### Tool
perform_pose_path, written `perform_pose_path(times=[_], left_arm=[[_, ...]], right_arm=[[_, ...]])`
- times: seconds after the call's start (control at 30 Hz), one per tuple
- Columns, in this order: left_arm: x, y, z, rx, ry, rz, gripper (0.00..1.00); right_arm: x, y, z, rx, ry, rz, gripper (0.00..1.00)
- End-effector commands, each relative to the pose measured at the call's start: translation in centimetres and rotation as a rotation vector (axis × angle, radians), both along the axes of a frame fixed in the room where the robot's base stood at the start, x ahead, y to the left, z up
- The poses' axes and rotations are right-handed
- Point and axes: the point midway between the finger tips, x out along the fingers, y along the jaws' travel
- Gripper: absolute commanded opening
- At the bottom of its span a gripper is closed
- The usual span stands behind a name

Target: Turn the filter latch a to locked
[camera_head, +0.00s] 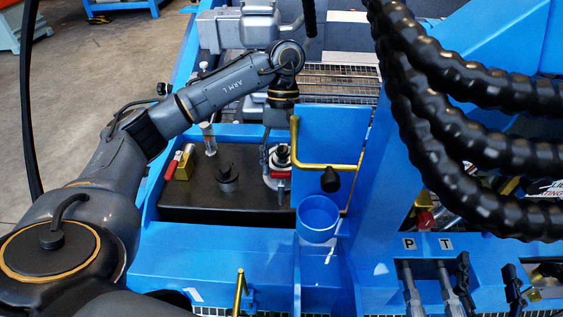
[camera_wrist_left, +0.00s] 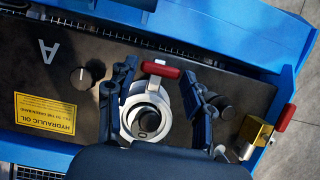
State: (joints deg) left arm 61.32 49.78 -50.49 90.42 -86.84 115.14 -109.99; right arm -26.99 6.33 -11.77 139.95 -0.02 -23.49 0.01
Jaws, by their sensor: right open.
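A silver round filter head (camera_wrist_left: 147,118) with a dark centre sits on the black tank; it also shows in the head view (camera_head: 283,153). A latch with a red handle (camera_wrist_left: 161,69) and a silver stem lies at its edge, and the handle shows below the filter in the head view (camera_head: 281,174). My left gripper (camera_wrist_left: 160,90) is over the filter, its fingers apart on either side of the filter and handle. A gap shows at the right finger.
A brass valve with a red handle (camera_wrist_left: 256,131) and a dark cap (camera_wrist_left: 222,106) stand beside the filter. A black knob (camera_wrist_left: 82,77) is on the other side. A yellow rail (camera_head: 325,166), a blue cup (camera_head: 318,222) and thick black hoses (camera_head: 450,130) crowd the right.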

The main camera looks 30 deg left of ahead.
Motion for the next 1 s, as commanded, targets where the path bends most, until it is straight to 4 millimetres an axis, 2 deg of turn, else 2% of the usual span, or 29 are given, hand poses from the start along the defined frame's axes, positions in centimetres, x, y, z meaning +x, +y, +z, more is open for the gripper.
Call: perform_pose_path(times=[0.27,0.4,1.0], left_arm=[[0.0,0.0,0.0,0.000,0.002,0.001,0.55],[0.2,0.1,0.6,0.002,0.001,0.001,0.55],[3.2,1.9,9.1,0.002,-0.002,0.003,0.55]], right_arm=[[0.0,0.0,0.0,0.000,0.001,-0.001,0.60],[0.0,0.0,-0.1,0.000,0.002,-0.001,0.60],[0.0,0.0,-0.1,0.000,0.001,0.000,0.60]])
